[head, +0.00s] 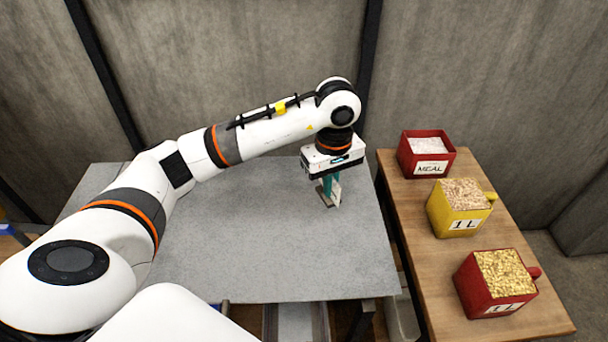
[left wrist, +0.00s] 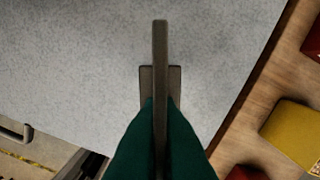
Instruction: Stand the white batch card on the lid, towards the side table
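The grey lid (head: 250,240) is a broad flat surface in front of me. My left gripper (head: 329,190) is over its right part, pointing down, with its green fingers shut on the white batch card (head: 337,194). In the left wrist view the card (left wrist: 160,45) shows edge-on as a thin upright strip with a small foot across it, between the fingers (left wrist: 160,110). The card is upright, at or just above the lid; I cannot tell if it touches. The wooden side table (head: 410,222) stands to the right. My right gripper is not in view.
On the side table stand a red MEAL box (head: 427,155), a yellow 1L measure (head: 460,208) and a red 1L measure (head: 497,283), all filled. A narrow gap separates lid and side table. The rest of the lid is bare. A grey wall (head: 220,60) rises behind.

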